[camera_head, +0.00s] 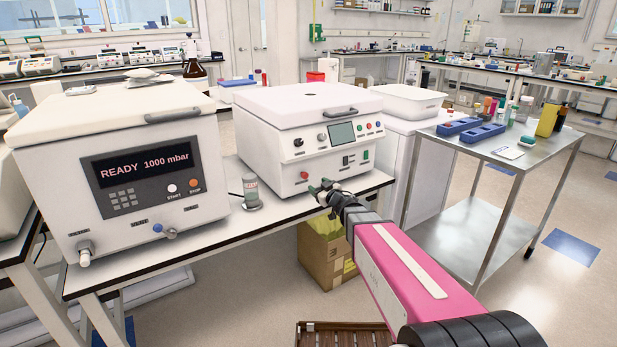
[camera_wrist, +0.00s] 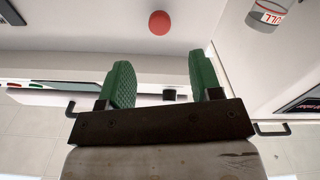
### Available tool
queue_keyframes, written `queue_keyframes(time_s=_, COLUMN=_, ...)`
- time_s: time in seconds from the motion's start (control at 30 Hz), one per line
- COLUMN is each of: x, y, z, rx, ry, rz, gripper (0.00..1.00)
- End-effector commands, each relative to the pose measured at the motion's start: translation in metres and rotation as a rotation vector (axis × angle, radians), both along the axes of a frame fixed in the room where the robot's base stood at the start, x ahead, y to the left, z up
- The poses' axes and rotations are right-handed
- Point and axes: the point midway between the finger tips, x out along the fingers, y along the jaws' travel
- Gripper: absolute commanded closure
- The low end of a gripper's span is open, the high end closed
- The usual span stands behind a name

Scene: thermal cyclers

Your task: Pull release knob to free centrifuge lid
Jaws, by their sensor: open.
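The white centrifuge (camera_head: 262,150) stands on the bench in the middle of the head view, with its lid (camera_head: 308,103) down. A red release knob (camera_head: 304,175) sits low on its front panel. In the wrist view the round red knob (camera_wrist: 159,22) lies beyond the fingertips, roughly between them and apart from both. My gripper (camera_head: 322,187) is at the lower front of the centrifuge, just right of the knob. In the wrist view my gripper (camera_wrist: 158,62) is open and empty, its green ridged pads spread wide.
A small labelled container (camera_head: 251,192) stands on the bench left of the knob. A large chamber reading READY 1000 mbar (camera_head: 130,190) is farther left. A metal cart (camera_head: 535,155) with blue racks stands right. A cardboard box (camera_head: 325,258) is below the bench edge.

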Motion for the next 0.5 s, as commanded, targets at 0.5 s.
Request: queue_keyframes(time_s=0.5, x=0.069, y=0.045, z=-0.001, rx=-0.001, ry=0.0, rz=-0.002, gripper=0.42)
